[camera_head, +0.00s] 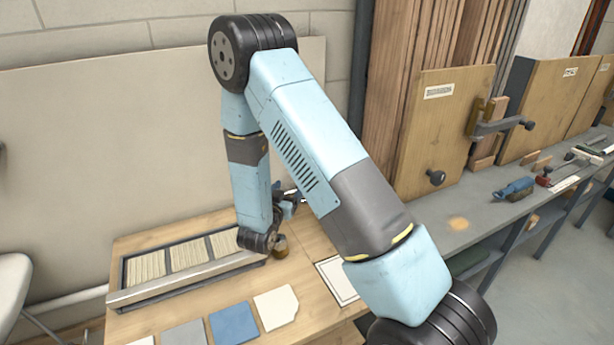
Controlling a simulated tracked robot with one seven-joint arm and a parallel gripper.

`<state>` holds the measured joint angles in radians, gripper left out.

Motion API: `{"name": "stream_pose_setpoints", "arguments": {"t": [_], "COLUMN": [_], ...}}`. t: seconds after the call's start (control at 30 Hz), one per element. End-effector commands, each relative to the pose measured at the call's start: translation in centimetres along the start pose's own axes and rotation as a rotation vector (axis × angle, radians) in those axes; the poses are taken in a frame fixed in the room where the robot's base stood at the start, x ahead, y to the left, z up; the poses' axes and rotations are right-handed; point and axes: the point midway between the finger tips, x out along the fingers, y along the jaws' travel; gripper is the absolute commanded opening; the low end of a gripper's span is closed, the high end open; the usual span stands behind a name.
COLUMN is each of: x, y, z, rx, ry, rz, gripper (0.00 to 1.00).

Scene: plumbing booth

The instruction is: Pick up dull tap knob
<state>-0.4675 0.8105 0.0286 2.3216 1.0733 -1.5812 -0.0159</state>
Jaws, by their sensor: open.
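My gripper (289,200) is partly in view behind my forearm, above the back of the wooden table. It is open; its fingertips are mostly hidden by the arm. A small brownish round thing (281,247) sits on the table just right of my dark wrist joint and below the gripper. It may be the dull tap knob, but it is too small and too covered to be sure. I see nothing held in the gripper.
The table (222,298) bears a slatted tray (124,271), a metal bar (190,279), several flat tiles, including a blue one (233,324), and a framed white sheet (338,280). A grey bench (455,222) with tools and clamps runs along the right.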

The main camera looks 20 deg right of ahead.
Motion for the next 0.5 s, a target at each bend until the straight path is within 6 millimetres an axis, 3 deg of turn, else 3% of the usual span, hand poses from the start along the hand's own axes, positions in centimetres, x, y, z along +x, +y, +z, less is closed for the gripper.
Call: {"name": "stream_pose_setpoints", "arguments": {"t": [0.13,0.5], "x": [1.3,7.3], "y": [0.1,0.2], "z": [0.1,0.1], "rx": [-0.002,-0.001], "ry": [0.006,0.004], "rz": [0.005,0.005], "gripper": [0.74,0.74]}}
